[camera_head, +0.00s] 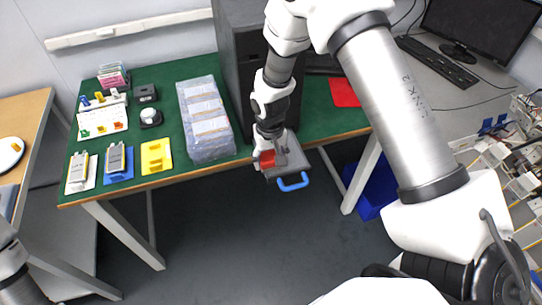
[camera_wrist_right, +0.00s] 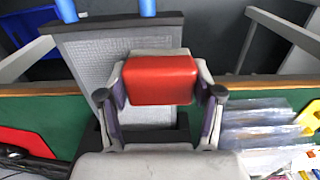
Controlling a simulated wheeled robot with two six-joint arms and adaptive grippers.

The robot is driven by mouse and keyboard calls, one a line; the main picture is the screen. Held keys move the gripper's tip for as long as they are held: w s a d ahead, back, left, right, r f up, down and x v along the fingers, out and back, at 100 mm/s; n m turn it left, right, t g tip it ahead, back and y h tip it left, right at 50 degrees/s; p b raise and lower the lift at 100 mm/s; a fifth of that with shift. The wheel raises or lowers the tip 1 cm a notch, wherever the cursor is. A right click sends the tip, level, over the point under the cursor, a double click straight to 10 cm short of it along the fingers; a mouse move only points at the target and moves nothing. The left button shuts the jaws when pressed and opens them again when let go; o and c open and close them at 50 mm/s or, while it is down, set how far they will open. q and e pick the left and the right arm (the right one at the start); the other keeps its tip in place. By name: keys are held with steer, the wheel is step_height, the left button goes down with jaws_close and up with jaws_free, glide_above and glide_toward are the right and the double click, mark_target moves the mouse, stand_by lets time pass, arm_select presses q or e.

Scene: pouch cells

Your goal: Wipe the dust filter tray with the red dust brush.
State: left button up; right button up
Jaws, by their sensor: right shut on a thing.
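The dust filter tray (camera_head: 294,168) is a grey mesh panel with a dark frame and a blue handle (camera_head: 293,183). It sticks out past the table's front edge, below the black cabinet. In the right wrist view the mesh tray (camera_wrist_right: 88,62) lies behind and left of the brush. My right gripper (camera_head: 270,155) is shut on the red dust brush (camera_wrist_right: 160,80), with a finger on each side of the red block. The brush (camera_head: 267,159) is over the tray in the head view; whether it touches the mesh is hidden. My left gripper is out of view.
The black cabinet (camera_head: 235,50) stands on the green-topped table (camera_head: 165,88). Left of it are a clear plastic box of packs (camera_head: 208,125), a yellow holder (camera_head: 156,156) and pouch cells on trays (camera_head: 117,158). A red sheet (camera_head: 343,92) lies to the right. A blue bin (camera_head: 372,193) is below.

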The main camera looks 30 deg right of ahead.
mark_target(271, 156)
step_height(271, 156, up, 4)
steer(key=p, duration=0.3)
steer(key=shift+s+d+r, duration=0.1)
steer(key=shift+d+r, duration=0.05)
steer(key=shift+r, duration=0.05)
step_height(271, 156, up, 2)
steer(key=shift+r+p, duration=0.1)
steer(key=shift+p, duration=0.8)
steer(key=shift+r+p, duration=0.65)
steer(key=shift+r, duration=0.1)
